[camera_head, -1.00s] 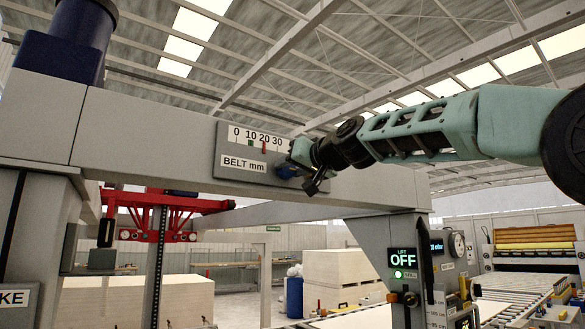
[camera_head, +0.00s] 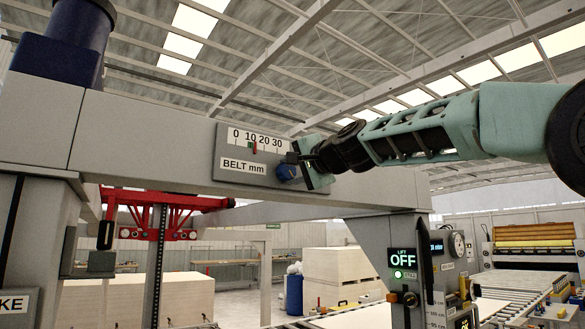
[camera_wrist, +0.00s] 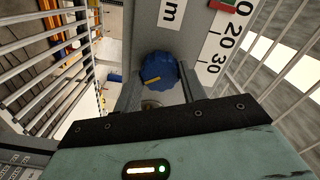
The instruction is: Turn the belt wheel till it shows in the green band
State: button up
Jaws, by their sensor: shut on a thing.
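The belt wheel (camera_head: 286,173) is a blue knob on the grey panel marked "BELT mm" (camera_head: 226,176). In the wrist view the wheel (camera_wrist: 158,75) has a yellow mark and sits between my two fingers. My gripper (camera_head: 294,164) is shut on it; its fingers (camera_wrist: 159,88) flank the wheel. Above the wheel, a white scale (camera_head: 272,139) runs from 0 to 30. A red pointer (camera_head: 255,147) stands a little past 10, at the right edge of the narrow green band (camera_head: 250,144). Whether they overlap is hard to tell.
The panel is fixed to a grey gantry beam (camera_head: 150,140). A red frame (camera_head: 160,205) hangs below it at the left. A post at the right carries an "OFF" display (camera_head: 402,258). Board stacks (camera_head: 337,275) stand behind.

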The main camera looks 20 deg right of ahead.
jog(key=m+p, duration=0.1)
jog(key=m, duration=0.3)
jog(key=shift+m, duration=0.4)
dwell(0.4)
jog(key=o, duration=1)
jog(key=shift+s, duration=0.1)
jog(key=b+v, duration=0.6)
jog(key=v, duration=1.1)
jog(key=shift+s+d, duration=0.1)
